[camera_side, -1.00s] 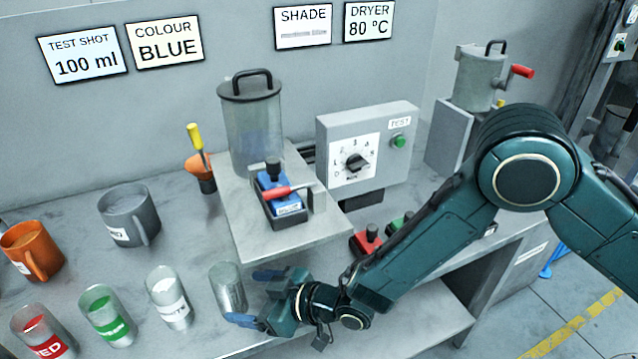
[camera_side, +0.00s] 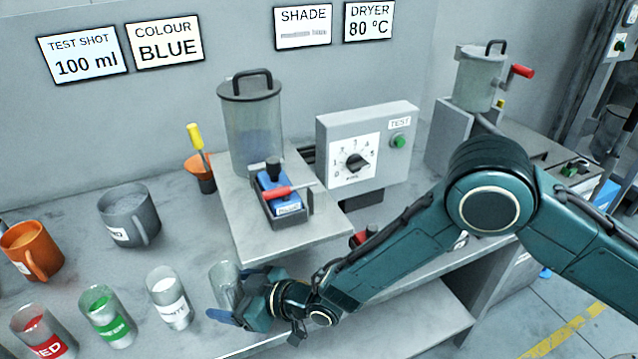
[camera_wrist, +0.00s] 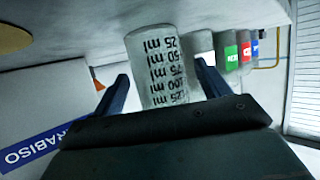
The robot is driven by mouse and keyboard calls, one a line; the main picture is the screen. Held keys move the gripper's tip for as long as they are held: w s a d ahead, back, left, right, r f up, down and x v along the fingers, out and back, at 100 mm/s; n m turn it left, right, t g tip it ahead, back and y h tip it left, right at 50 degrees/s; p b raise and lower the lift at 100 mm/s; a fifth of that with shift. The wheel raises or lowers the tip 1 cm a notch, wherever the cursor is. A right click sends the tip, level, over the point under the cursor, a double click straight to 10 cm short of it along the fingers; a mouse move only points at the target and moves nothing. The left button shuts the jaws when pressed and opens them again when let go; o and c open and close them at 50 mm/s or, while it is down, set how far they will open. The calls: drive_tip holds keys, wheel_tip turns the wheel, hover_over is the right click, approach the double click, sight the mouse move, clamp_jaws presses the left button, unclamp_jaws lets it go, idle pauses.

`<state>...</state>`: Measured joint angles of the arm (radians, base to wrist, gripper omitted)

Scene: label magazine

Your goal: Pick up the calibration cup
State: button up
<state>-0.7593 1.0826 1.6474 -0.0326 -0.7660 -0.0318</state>
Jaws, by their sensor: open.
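The calibration cup (camera_side: 222,284) is a clear cylinder standing on the bench at the front, right of the white-labelled cup. In the wrist view the cup (camera_wrist: 158,62) shows printed ml marks and sits between the two fingers. My gripper (camera_side: 238,292) is open, with one finger on each side of the cup. In the wrist view the gripper (camera_wrist: 165,85) shows a gap beside the cup on the left; the right finger is very close to it, and I cannot tell if it touches. The gripper partly hides the cup's lower right side in the side view.
Cups labelled white (camera_side: 170,303), green (camera_side: 107,316) and red (camera_side: 43,333) stand in a row to the left. A grey mug (camera_side: 129,215) and an orange mug (camera_side: 32,250) are behind them. A raised stand (camera_side: 290,243) with a lidded hopper (camera_side: 250,125) is just behind the gripper.

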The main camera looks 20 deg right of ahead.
sight(239, 284)
drive_tip(key=shift+w+a+f, duration=0.2)
drive_tip(key=shift+w+a, duration=0.05)
idle(0.4)
drive_tip(key=c, duration=1.1)
drive_tip(key=shift+o, duration=0.2)
drive_tip(key=shift+r, duration=0.2)
drive_tip(key=shift+r, duration=1.3)
drive_tip(key=shift+s+d+r, duration=0.15)
drive_tip(key=shift+r, duration=0.2)
drive_tip(key=s+d, duration=1.2)
drive_tip(key=shift+s+d, duration=0.2)
drive_tip(key=shift+d, duration=0.05)
